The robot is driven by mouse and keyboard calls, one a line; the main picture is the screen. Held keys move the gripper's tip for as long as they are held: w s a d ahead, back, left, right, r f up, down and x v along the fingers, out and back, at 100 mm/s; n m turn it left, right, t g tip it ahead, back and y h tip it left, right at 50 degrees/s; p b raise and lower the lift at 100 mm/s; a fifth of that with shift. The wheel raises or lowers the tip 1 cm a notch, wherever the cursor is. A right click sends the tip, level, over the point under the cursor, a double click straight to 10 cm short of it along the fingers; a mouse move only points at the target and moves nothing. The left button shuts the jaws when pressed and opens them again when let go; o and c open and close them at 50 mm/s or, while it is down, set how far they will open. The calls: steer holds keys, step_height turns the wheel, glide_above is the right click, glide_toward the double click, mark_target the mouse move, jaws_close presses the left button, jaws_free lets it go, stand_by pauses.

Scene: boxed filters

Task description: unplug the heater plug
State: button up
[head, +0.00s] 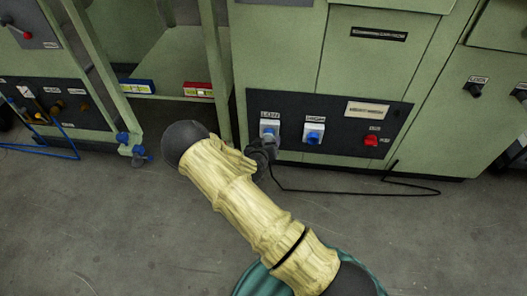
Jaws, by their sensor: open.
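Two white sockets with blue parts sit side by side on the dark panel of the green cabinet. The left socket (269,129) has a grey-blue plug (268,136) at its front, partly hidden by my gripper. The right socket (314,133) shows a blue front. The small labels above both are too blurred to read surely, so I cannot tell which is the heater's. My gripper (264,149) is dark, open, and right at the left socket's lower front. Its fingers are small and partly hidden, and I cannot tell whether they touch the plug.
A black cable (350,193) runs from beside my gripper along the floor to the right. A red knob (371,140) is on the same panel. A green frame (216,60) with blue (137,87) and red (198,89) boxes stands left.

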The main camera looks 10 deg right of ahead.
steer(key=shift+x, duration=0.8)
steer(key=c, duration=1.1)
steer(key=shift+s, duration=0.1)
steer(key=shift+s+a+p, duration=0.25)
steer(key=shift+s+a, duration=0.05)
steer(key=shift+s, duration=0.6)
steer(key=shift+s+a+p, duration=0.3)
steer(key=shift+s, duration=0.6)
steer(key=shift+s+a+p, duration=0.25)
steer(key=shift+s, duration=0.65)
steer(key=shift+s+a+p, duration=0.35)
steer(key=shift+s+a, duration=0.1)
steer(key=shift+s, duration=0.95)
steer(key=shift+s+a+p, duration=0.3)
steer(key=shift+s+a, duration=0.2)
steer(key=shift+s, duration=0.9)
steer(key=shift+s+a+p, duration=0.35)
steer(key=shift+s+a, duration=0.1)
steer(key=shift+s, duration=0.95)
